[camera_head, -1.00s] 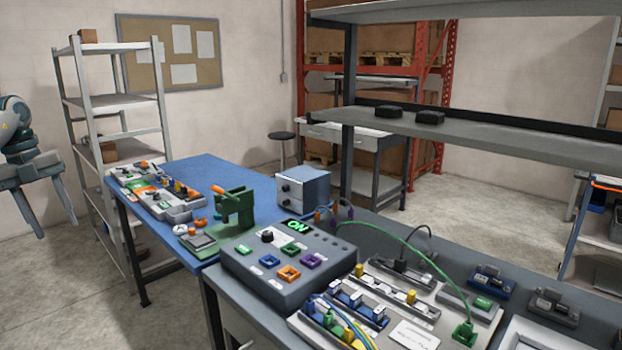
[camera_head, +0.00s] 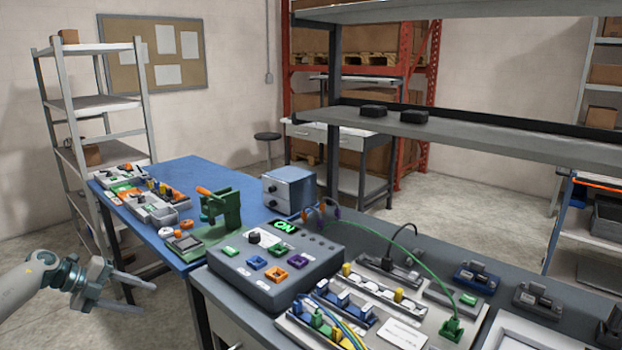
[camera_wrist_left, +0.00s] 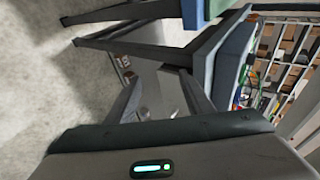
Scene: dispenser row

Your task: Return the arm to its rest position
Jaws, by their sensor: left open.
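My left gripper (camera_head: 150,296) is at the lower left of the head view, beside the near left end of the blue table and apart from it. Its two fingers are spread and nothing is between them. In the left wrist view its fingers (camera_wrist_left: 158,100) show open, with floor and table legs beyond. My right gripper is not in view.
A blue-topped table (camera_head: 190,178) carries several small parts and a green press (camera_head: 226,208). A grey control box (camera_head: 275,268) with a lit ON sign stands on the grey bench. A metal shelf (camera_head: 95,105) stands behind at left. Floor at lower left is clear.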

